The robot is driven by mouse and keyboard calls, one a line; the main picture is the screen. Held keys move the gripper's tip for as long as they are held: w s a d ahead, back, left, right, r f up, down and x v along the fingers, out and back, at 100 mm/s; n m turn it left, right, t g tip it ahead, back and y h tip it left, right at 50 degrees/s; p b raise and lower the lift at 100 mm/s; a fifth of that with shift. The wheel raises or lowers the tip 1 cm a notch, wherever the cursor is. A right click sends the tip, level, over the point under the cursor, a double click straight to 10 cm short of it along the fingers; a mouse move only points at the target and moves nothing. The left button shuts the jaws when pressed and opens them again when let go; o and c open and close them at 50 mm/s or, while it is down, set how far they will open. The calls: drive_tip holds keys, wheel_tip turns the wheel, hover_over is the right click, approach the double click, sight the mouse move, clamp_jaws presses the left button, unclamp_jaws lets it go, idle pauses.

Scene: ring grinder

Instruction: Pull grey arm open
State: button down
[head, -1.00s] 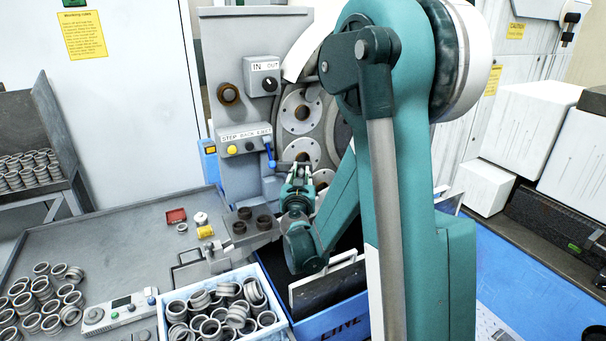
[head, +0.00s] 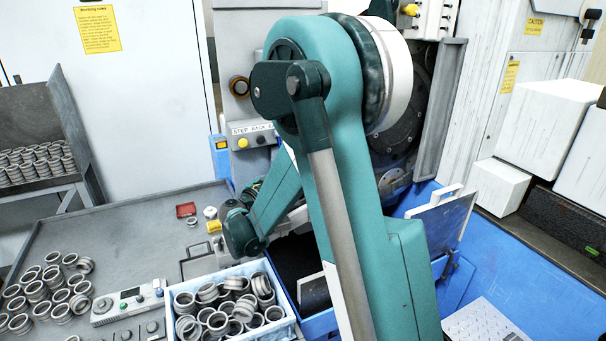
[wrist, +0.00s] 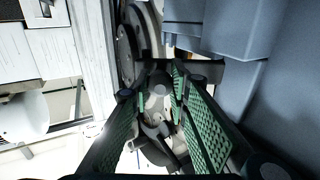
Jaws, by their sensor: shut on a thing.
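My gripper (wrist: 160,88) shows in the wrist view, its two green-padded fingers closed toward each other on a small grey piece (wrist: 158,90), which I take to be part of the grey arm. How much of it lies between the pads is hard to tell. In the head view my own teal arm covers most of the gripper and the grey arm. The grinder's grey front (head: 228,60) stands behind, with the step-back button panel (head: 252,134) left of my arm. A round dark disc face (head: 405,125) shows on its right.
A white crate of metal rings (head: 182,284) and loose rings (head: 40,290) lie on the grey table (head: 130,225). A blue bin (head: 320,325) and a tilted white-edged plate (head: 440,222) stand right of the crate. A blue-grey housing (wrist: 285,90) is close right in the wrist view.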

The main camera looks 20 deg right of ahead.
drive_tip(key=w+a+m+g+h, duration=0.1)
drive_tip(key=w+a+m+g, duration=0.2)
drive_tip(key=a+m+g, duration=0.4)
drive_tip(key=shift+m+g+h, duration=0.4)
drive_tip(key=shift+m+g, duration=0.1)
drive_tip(key=shift+g, duration=2.1)
drive_tip(key=shift+w, duration=0.1)
drive_tip(key=c, duration=2.2)
unclamp_jaws()
